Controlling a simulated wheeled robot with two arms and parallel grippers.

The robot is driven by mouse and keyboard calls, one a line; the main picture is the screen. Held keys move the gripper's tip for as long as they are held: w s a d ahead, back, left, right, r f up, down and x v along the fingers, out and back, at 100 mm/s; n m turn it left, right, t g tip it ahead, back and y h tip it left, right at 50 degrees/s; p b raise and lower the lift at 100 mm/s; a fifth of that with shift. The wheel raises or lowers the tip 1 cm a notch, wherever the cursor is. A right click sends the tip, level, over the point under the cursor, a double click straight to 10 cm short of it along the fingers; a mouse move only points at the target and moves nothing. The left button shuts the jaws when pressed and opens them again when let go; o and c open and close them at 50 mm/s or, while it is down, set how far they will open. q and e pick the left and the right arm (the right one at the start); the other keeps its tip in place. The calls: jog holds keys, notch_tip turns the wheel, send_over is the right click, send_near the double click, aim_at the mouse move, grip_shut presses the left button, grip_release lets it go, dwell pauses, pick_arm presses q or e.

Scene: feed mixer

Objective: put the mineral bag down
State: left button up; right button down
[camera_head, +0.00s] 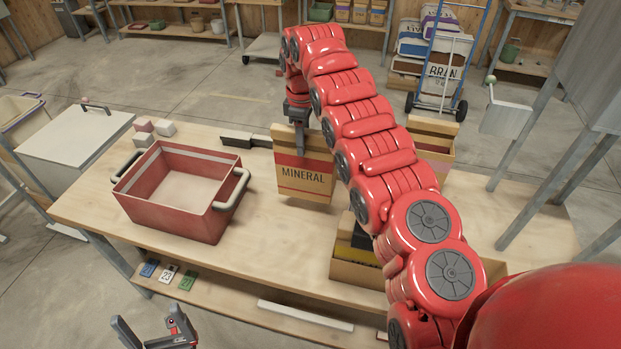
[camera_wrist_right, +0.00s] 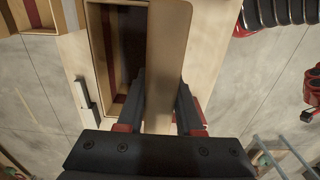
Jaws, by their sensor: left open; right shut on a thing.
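The mineral bag (camera_head: 305,182) is a tan, upright pack with a red band and the word MINERAL, over the middle of the table (camera_head: 265,255). My right gripper (camera_head: 299,140) is shut on its top edge from above. In the right wrist view the bag (camera_wrist_right: 168,60) is a tan slab between the two dark fingers (camera_wrist_right: 160,110). I cannot tell whether its bottom touches the tabletop. My left gripper (camera_head: 153,334) is open and empty, low in front of the table.
A red tub (camera_head: 175,218) with grey handles stands left of the bag. A dark-bladed tool (camera_head: 245,140) lies behind. An open box (camera_head: 355,272) stands at the front right, partly behind my right arm; another box (camera_head: 433,127) stands behind the arm. Bare tabletop lies between tub and front box.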

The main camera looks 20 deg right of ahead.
aim_at(304, 180)
notch_tip(304, 180, down, 9)
jog(key=p, duration=0.3)
jog(key=shift+s+p, duration=0.15)
jog(key=shift+p, duration=0.2)
jog(key=c, duration=0.6)
grip_release()
jog(key=shift+a, duration=0.1)
jog(key=shift+o, duration=0.2)
jog(key=shift+f, duration=0.1)
